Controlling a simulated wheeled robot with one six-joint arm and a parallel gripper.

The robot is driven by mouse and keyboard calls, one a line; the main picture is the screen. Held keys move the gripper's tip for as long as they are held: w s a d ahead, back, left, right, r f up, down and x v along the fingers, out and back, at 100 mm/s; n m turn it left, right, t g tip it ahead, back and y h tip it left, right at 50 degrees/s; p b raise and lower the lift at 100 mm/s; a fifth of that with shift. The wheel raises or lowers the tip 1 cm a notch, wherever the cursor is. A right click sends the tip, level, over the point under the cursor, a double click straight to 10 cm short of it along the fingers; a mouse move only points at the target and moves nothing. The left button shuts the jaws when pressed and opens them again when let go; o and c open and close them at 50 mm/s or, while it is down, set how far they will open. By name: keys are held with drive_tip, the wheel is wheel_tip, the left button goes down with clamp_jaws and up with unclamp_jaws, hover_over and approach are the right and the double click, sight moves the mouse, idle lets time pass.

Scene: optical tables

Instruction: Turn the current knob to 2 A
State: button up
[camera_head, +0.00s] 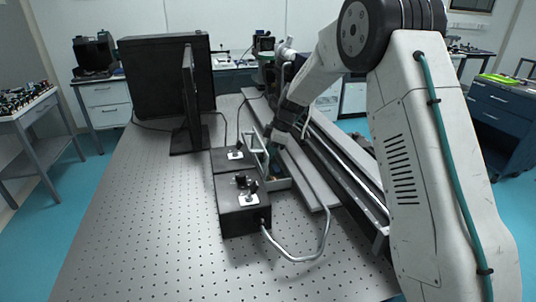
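Two black boxes with knobs stand on the perforated optical table (130,235). The nearer box (243,221) has a black knob (241,181) and a silver plate with a small post (250,197) on top. The farther box (222,160) has a similar small plate and post (236,153). Labels and scale marks are too small to read, so I cannot tell which knob sets the current. My arm reaches in from the right. My gripper (271,147) points down just right of the farther box, apart from the nearer knob. Its fingers are too small and dark to read.
A black monitor (160,75) stands behind and left of the boxes. A grey cable (298,258) curves from the nearer box to the right. Long metal rails (340,160) run along the table's right side. The table's left front is clear.

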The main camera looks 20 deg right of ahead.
clamp_jaws()
drive_tip(key=shift+s+a+m+t+h, duration=0.15)
drive_tip(key=shift+m+t, duration=0.3)
drive_tip(key=shift+m, duration=0.7)
drive_tip(key=shift+w+d+m+t+h, duration=0.15)
drive_tip(key=shift+m+t, duration=0.3)
drive_tip(key=shift+m, duration=0.7)
drive_tip(key=shift+s+a, duration=0.1)
unclamp_jaws()
drive_tip(key=v, duration=0.7)
drive_tip(key=shift+r, duration=0.35)
drive_tip(key=shift+s, duration=0.1)
